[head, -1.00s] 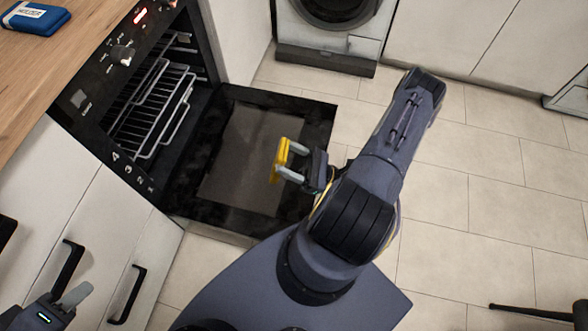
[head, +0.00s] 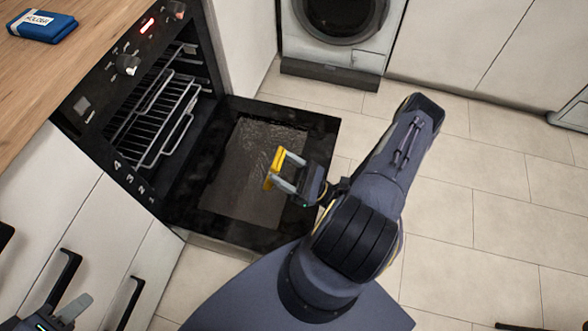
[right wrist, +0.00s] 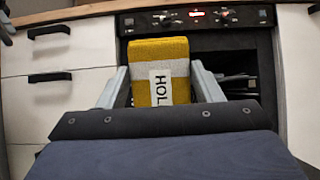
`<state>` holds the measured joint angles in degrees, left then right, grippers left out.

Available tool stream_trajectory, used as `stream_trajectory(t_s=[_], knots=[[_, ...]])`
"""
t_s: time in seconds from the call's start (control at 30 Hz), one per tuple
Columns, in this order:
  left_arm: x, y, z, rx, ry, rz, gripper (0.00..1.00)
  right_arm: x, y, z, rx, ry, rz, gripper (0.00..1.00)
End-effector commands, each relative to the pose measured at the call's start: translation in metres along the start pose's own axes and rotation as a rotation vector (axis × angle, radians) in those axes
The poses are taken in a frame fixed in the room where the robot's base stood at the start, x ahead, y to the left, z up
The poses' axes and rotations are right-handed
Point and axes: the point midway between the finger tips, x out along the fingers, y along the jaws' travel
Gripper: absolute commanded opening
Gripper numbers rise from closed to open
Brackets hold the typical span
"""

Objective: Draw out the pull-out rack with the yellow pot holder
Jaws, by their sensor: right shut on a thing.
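The yellow pot holder (head: 273,168) is a yellow block with a white labelled band, seen close in the right wrist view (right wrist: 145,65). My right gripper (head: 281,171) is shut on it, one finger on each side, above the lowered oven door. The pull-out rack (head: 163,112) is a wire rack inside the open oven at the left; the holder is apart from it, to its right. In the right wrist view the rack (right wrist: 238,86) is partly hidden by a finger. My left gripper (head: 72,310) is at the lower left, only partly in view.
The oven door (head: 225,215) lies open and flat below my right gripper. A blue labelled holder (head: 42,26) lies on the wooden counter (head: 60,75). Drawers with black handles (head: 65,275) are at the left; a washing machine (head: 333,40) stands at the back. Tiled floor is free at the right.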

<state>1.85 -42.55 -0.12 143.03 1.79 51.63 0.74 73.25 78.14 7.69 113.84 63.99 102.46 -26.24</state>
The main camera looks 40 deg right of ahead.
Motion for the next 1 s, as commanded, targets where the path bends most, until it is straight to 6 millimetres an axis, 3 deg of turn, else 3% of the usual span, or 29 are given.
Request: stream_trajectory(t_s=[1.0], knots=[[0.005,-0.003,0.003,0.0,0.0,0.0,0.36,0.08,0.001,-0.064,0.0,-0.002,0.002,0.36]])
